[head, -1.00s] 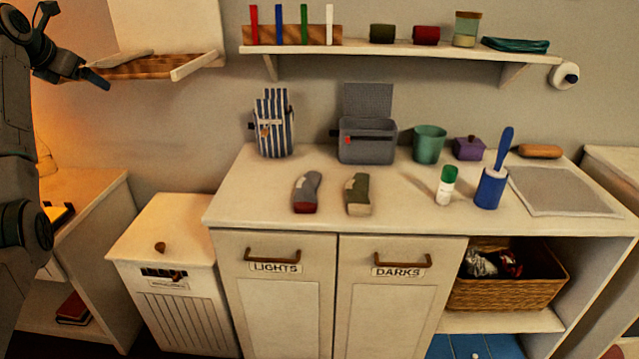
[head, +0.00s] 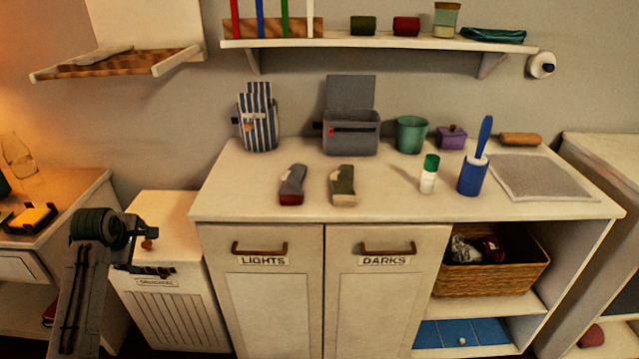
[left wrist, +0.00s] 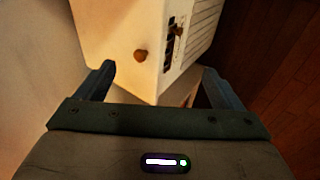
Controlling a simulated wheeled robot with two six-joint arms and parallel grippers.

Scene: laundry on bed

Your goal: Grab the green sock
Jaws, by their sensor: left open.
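A green and grey sock (head: 343,186) lies on the white counter, just right of a grey sock with a red end (head: 292,184). My left gripper (head: 150,258) is low at the left, over the front of the white hamper (head: 160,300), well left of and below the socks. In the left wrist view my left gripper (left wrist: 157,80) has its fingers spread with nothing held between them. The hamper (left wrist: 125,30), with its brown knob, shows beyond the fingers. No sock shows in the left wrist view. My right gripper is not in view.
The counter (head: 240,200) also bears a striped bag (head: 257,118), a grey open box (head: 350,135), a green cup (head: 411,134), a white bottle with green cap (head: 429,174) and a blue lint roller (head: 474,170). A wall shelf (head: 400,43) overhangs the back. The counter's front left is clear.

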